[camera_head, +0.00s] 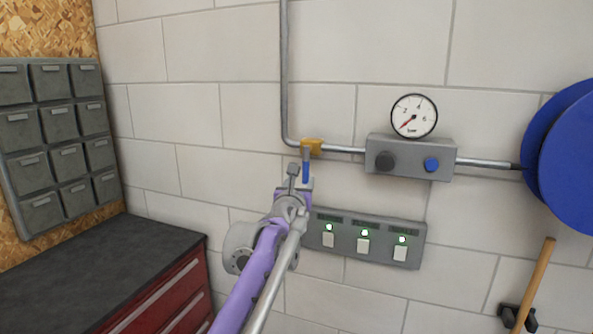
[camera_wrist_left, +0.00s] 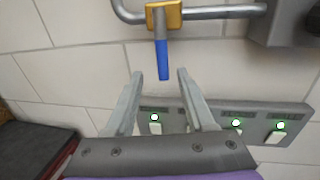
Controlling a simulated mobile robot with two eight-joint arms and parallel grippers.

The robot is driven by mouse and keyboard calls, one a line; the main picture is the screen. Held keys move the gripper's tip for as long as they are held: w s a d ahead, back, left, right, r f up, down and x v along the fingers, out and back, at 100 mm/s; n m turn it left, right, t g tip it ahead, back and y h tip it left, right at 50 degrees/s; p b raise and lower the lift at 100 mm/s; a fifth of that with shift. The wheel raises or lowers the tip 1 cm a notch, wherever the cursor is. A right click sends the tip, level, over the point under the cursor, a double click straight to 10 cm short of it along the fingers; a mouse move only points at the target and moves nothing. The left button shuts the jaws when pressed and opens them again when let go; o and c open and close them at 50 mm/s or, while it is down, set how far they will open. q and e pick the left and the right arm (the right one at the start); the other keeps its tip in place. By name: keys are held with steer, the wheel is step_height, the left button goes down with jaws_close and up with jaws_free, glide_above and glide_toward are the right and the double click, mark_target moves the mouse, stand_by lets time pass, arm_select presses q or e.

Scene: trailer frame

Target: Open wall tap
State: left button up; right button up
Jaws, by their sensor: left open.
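The wall tap (camera_head: 311,146) is a brass-coloured valve on a grey pipe, with a blue lever (camera_head: 306,170) hanging straight down. In the left wrist view the brass valve body (camera_wrist_left: 165,16) is at the top, and the blue lever (camera_wrist_left: 162,60) points down towards the gap between my fingers. My left gripper (camera_head: 298,172) is just beside the lever in the head view. In the left wrist view my left gripper (camera_wrist_left: 159,76) is open, with nothing visibly held. Whether a finger touches the lever cannot be told. My right gripper is in neither view.
A grey box with a pressure gauge (camera_head: 414,116) sits on the pipe to the right. A switch panel (camera_head: 345,254) with lit green lamps is below the tap. A blue reel (camera_head: 570,150) is far right. A dark-topped red cabinet (camera_head: 160,300) and grey bins (camera_head: 60,125) are left.

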mark_target(305, 173)
arm_select(q)
steer(key=w, duration=0.3)
steer(key=w+d+p, duration=0.1)
steer(key=w, duration=0.2)
steer(key=w+p, duration=0.1)
steer(key=w, duration=0.2)
steer(key=shift+w+d+r, duration=0.15)
steer(key=shift+w+d, duration=0.05)
steer(key=shift+d, duration=0.1)
steer(key=shift+w+p, duration=0.35)
steer(key=shift+w, duration=0.25)
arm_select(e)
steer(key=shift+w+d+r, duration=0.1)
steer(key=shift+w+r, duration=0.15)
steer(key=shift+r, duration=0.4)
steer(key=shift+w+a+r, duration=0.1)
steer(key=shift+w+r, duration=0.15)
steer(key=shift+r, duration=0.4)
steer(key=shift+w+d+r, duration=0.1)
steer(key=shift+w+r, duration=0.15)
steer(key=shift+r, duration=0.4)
arm_select(q)
jaws_close()
